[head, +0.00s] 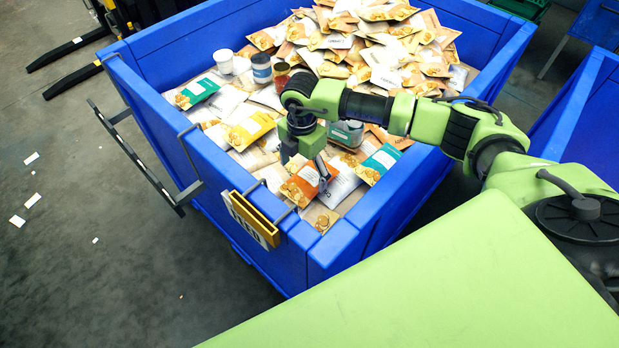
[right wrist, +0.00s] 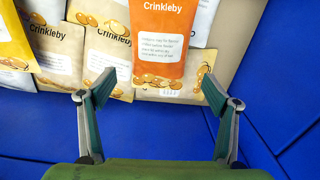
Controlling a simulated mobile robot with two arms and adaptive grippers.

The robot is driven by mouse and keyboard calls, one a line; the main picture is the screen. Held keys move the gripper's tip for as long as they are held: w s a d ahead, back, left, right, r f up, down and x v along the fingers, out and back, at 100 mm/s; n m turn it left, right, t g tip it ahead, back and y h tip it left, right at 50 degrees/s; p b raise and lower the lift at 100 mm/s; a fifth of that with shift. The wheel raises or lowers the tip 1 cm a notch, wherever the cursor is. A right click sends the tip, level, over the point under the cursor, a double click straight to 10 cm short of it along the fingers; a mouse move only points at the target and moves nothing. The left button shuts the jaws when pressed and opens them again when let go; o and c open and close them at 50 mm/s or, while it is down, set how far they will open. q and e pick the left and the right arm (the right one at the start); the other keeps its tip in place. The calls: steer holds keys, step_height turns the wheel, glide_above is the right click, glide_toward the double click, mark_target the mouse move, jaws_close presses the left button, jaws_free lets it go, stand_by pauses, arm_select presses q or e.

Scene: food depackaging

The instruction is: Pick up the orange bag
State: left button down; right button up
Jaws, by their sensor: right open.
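The orange bag (head: 301,187) lies on the pile near the front corner of the blue bin, partly covered by my right gripper in the head view. In the right wrist view the orange bag (right wrist: 160,42), with "Crinkleby" lettering, a white label and printed round snacks, lies ahead between the finger lines. My right gripper (right wrist: 158,90) is open and empty. Its two fingers are spread on either side of the bag's lower end, and I cannot tell its height above the bag. In the head view my right gripper (head: 306,170) points down into the bin. My left gripper is not in view.
Blue bin walls (head: 165,125) surround the pile, and the near wall (right wrist: 140,130) shows close under my gripper. Kraft, white, yellow (head: 250,130) and teal-and-white bags (head: 378,163) crowd around. Cans (head: 261,68) stand farther back. A yellow label holder (head: 252,215) hangs on the near wall.

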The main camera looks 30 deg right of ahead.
mark_target(304, 182)
steer(key=shift+w+d+f+p, duration=0.1)
steer(key=shift+f+p, duration=0.2)
steer(key=shift+f, duration=1.05)
steer(key=shift+w+f+p, duration=0.1)
steer(key=shift+f+p, duration=0.2)
steer(key=shift+f, duration=1.05)
steer(key=c, duration=1.1)
